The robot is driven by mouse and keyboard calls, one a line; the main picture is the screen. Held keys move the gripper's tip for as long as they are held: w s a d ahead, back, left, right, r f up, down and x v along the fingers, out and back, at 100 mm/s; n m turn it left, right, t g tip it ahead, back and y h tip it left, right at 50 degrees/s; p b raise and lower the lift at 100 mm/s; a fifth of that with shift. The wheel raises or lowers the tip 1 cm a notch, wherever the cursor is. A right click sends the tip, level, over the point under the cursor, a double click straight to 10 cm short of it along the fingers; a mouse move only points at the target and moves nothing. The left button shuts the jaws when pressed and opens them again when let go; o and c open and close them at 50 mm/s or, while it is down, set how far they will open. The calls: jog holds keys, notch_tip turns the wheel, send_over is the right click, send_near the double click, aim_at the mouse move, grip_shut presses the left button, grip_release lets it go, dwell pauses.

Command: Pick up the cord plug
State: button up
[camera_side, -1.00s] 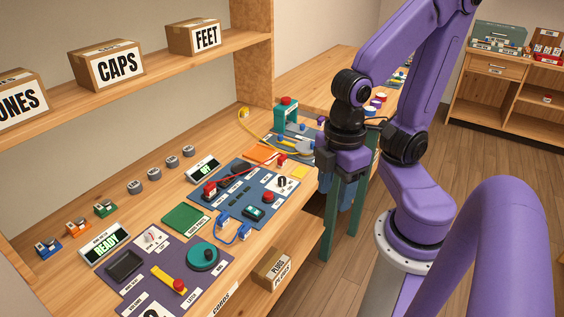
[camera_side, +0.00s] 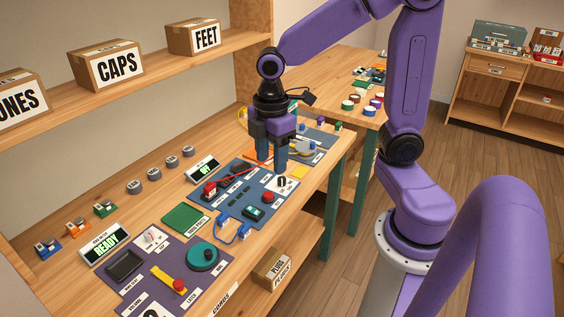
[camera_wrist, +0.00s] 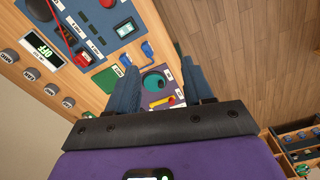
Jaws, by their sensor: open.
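My gripper (camera_side: 272,163) is open and empty, pointing down over the far part of the blue-grey mat (camera_side: 262,212). Its two blue fingers also show in the wrist view (camera_wrist: 158,72). A blue cord (camera_side: 243,229) with blue plug ends lies at the mat's front edge, nearer the side camera than the gripper. I cannot tell which plug the task means.
A purple mat (camera_side: 215,267) with a teal dial (camera_side: 202,257) lies nearest the side camera. A green pad (camera_side: 187,219), displays (camera_side: 105,243) and grey round parts (camera_side: 153,173) stand on the bench. A shelf (camera_side: 120,95) with boxes runs above the bench's back.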

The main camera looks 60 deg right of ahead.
jog(key=w+d+f+n, duration=0.2)
jog(key=w+d, duration=1)
jog(key=w+d+f+n, duration=0.1)
jog(key=d+f, duration=0.1)
jog(key=d, duration=0.6)
jog(key=w+d+f, duration=0.1)
jog(key=w+d, duration=0.1)
jog(key=d, duration=0.6)
jog(key=f, duration=1.1)
jog(key=shift+s+f, duration=0.2)
jog(key=shift+f, duration=0.1)
jog(key=f, duration=0.4)
jog(key=shift+s+a+f, duration=0.1)
jog(key=shift+s+a, duration=0.15)
jog(key=shift+a, duration=0.05)
jog(key=shift+f, duration=0.65)
grip_shut()
